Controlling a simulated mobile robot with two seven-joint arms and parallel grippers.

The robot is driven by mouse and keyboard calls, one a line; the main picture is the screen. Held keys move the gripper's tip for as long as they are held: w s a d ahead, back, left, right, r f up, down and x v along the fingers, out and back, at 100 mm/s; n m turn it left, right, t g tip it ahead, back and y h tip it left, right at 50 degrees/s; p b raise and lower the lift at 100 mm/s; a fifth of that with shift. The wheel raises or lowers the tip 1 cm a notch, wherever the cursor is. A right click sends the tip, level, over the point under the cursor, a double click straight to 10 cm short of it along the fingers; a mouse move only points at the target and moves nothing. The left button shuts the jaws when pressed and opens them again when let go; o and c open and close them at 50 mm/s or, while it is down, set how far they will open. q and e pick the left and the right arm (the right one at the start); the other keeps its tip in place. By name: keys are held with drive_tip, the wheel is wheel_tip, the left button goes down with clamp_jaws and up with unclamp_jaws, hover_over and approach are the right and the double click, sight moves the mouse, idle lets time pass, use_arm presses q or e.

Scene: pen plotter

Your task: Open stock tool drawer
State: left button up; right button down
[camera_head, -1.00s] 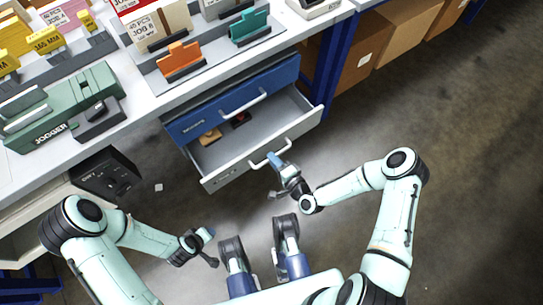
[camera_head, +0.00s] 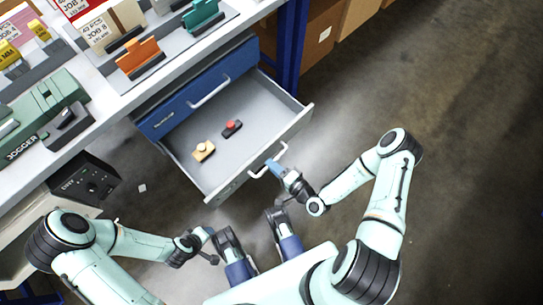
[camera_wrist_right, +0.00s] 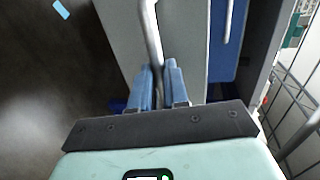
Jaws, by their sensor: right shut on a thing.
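The grey lower drawer (camera_head: 262,150) is pulled well out under the workbench in the head view. A yellow-tan stamp-like tool (camera_head: 203,151) and a dark tool with a red knob (camera_head: 232,127) lie inside it. My right gripper (camera_head: 273,166) is at the drawer front, shut on the drawer handle (camera_head: 258,174). In the right wrist view its blue fingers (camera_wrist_right: 160,85) sit on both sides of the pale bar handle (camera_wrist_right: 150,35). My left gripper (camera_head: 210,241) hangs empty left of the drawer; its jaw opening is too small to tell.
A blue drawer (camera_head: 200,95) above is closed. The white workbench (camera_head: 150,80) carries a green jogger (camera_head: 40,110) and card holders. A dark box (camera_head: 85,180) stands at left below the bench. Floor (camera_head: 450,120) to the right is clear.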

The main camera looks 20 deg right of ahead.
drive_tip(key=c, duration=1.1)
unclamp_jaws()
drive_tip(key=shift+c, duration=0.2)
use_arm(q)
drive_tip(key=shift+g+h, duration=0.3)
drive_tip(key=shift+g, duration=0.2)
drive_tip(key=s, duration=0.1)
drive_tip(key=s+d+r+p, duration=0.1)
drive_tip(key=s+r+p, duration=0.1)
drive_tip(key=shift+s+d+r, duration=0.1)
drive_tip(key=shift+d+r, duration=0.05)
drive_tip(key=shift+d, duration=0.15)
use_arm(e)
drive_tip(key=v, duration=1.3)
drive_tip(key=shift+s, duration=0.25)
